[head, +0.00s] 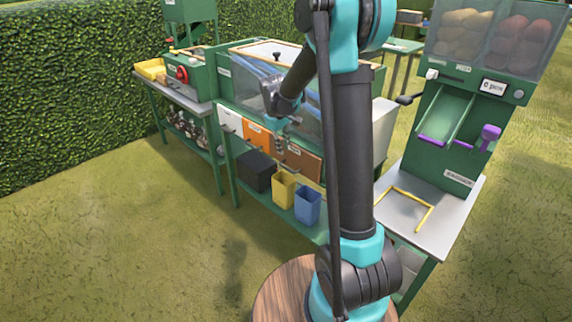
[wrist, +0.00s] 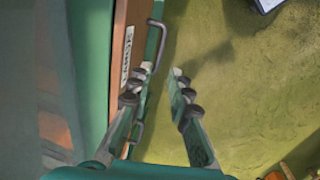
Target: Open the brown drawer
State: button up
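The brown drawer (head: 303,162) is the rightmost of three drawer fronts under the green bench in the head view. It looks shut. My gripper (head: 281,146) hangs in front of the row, near the border between the orange and brown drawers. In the wrist view, my gripper (wrist: 162,76) is open and empty, its two fingers apart. A brown labelled front (wrist: 121,45) stands beside the left finger, with a metal handle (wrist: 160,42) just beyond the fingertips. I cannot tell whether the left finger touches the handle.
The orange drawer (head: 258,137) and white drawer (head: 230,121) are to the left. Below stand a black bin (head: 256,170), yellow bin (head: 283,188) and blue bin (head: 307,206). A dispenser stand (head: 452,190) is at right. Grass in front is clear.

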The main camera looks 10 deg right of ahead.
aim_at(286, 168)
jog(key=f, duration=0.3)
jog(key=d+f, duration=0.1)
jog(key=f, duration=0.2)
jog(key=w+f, duration=0.1)
jog(key=f, duration=0.2)
jog(key=shift+d+f, duration=0.2)
jog(key=shift+f, duration=0.1)
grip_shut()
